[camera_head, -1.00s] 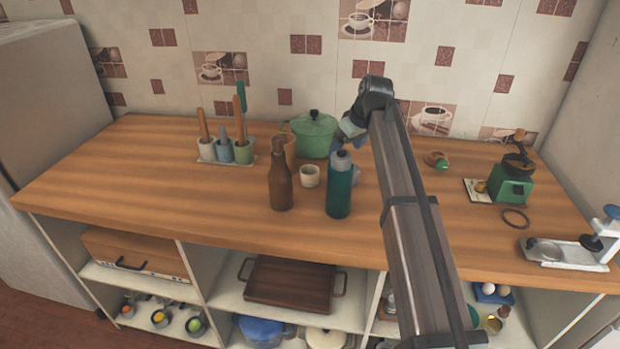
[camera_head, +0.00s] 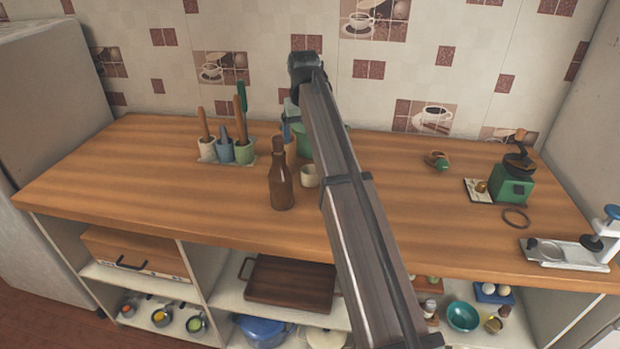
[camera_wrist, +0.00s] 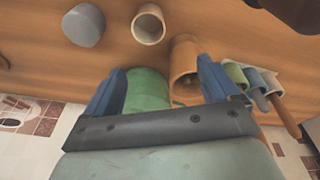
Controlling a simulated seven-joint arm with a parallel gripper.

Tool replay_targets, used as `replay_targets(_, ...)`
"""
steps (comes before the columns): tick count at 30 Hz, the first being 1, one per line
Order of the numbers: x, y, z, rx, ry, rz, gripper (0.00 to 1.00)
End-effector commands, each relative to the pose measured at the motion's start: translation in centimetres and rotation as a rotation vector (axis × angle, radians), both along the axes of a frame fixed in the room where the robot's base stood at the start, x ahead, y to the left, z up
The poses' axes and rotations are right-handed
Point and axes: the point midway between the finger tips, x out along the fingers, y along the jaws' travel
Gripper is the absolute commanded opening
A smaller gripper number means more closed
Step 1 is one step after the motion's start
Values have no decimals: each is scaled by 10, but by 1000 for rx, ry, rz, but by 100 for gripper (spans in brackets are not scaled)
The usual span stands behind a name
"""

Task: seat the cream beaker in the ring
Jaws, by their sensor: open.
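The cream beaker (camera_head: 310,177) stands upright on the wooden counter, right of the brown bottle (camera_head: 281,180) and partly covered by my arm. In the wrist view the cream beaker (camera_wrist: 149,24) is at the top, open end showing, beyond my fingertips. My gripper (camera_wrist: 159,66) is open, with two blue fingers and nothing held between them. In the head view it is mostly hidden by my arm, near the terracotta cup and green pot. The dark ring (camera_head: 516,217) lies flat on the counter at the right, empty.
A terracotta cup (camera_wrist: 184,62) and green pot (camera_wrist: 148,88) are close to my fingers. Utensil cups (camera_head: 225,151) are left. A green grinder (camera_head: 512,184) and a press (camera_head: 565,252) flank the ring.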

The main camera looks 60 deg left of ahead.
Motion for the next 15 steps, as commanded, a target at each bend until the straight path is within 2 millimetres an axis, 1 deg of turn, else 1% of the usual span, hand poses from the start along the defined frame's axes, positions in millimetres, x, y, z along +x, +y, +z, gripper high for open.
replay_targets(3, 3, -8, -1, -23, 13, -181, 89)
replay_targets(6, 3, -12, -1, -30, 28, -303, 89)
replay_targets(10, 3, -13, -2, -28, 44, -400, 89)
replay_targets(15, 3, -13, -6, -23, 52, -442, 89)
